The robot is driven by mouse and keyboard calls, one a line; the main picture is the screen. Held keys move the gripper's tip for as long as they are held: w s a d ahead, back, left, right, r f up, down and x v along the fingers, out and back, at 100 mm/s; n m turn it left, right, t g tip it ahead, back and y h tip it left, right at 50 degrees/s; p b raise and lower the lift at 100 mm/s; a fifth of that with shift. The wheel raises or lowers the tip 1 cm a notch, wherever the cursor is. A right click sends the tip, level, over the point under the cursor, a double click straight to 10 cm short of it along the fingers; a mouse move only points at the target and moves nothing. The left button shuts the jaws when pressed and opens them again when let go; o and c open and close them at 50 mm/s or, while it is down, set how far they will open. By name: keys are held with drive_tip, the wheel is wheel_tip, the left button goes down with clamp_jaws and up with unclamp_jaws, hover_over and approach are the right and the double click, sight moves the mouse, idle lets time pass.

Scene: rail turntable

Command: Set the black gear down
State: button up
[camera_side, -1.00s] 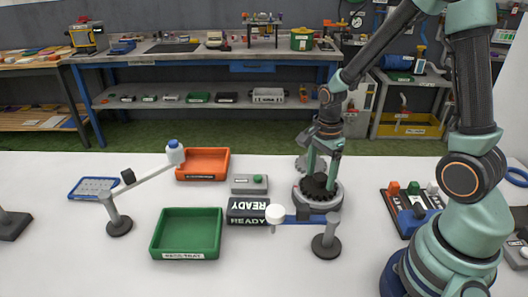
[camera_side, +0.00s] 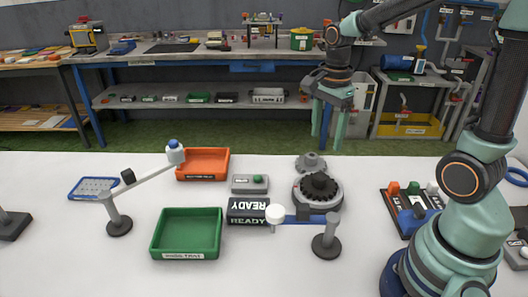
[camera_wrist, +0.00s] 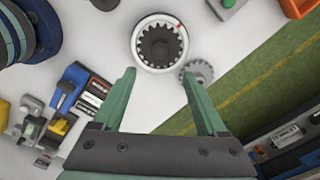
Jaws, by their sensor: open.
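The black gear (camera_side: 319,186) lies flat on top of the round grey turntable (camera_side: 318,203) at the middle right of the white table. In the wrist view the black gear (camera_wrist: 159,45) sits inside the turntable's light ring (camera_wrist: 143,61), which has a red mark. My gripper (camera_side: 326,142) is open and empty, raised above and behind the turntable, clear of the gear. In the wrist view its two green fingers (camera_wrist: 157,82) are spread apart with nothing between them.
A grey gear (camera_side: 311,163) lies on the table just behind the turntable. A READY sign block (camera_side: 246,211), a grey box with a green button (camera_side: 250,184), a green tray (camera_side: 187,213) and an orange tray (camera_side: 203,164) stand to the left. A post with a blue arm (camera_side: 327,240) stands in front.

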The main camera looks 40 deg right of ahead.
drive_tip(key=s+a+r+n+t, duration=0.4)
drive_tip(key=a+r+n, duration=0.3)
drive_tip(key=n, duration=1.2)
drive_tip(key=shift+n+t, duration=0.3)
drive_tip(key=shift+t, duration=0.5)
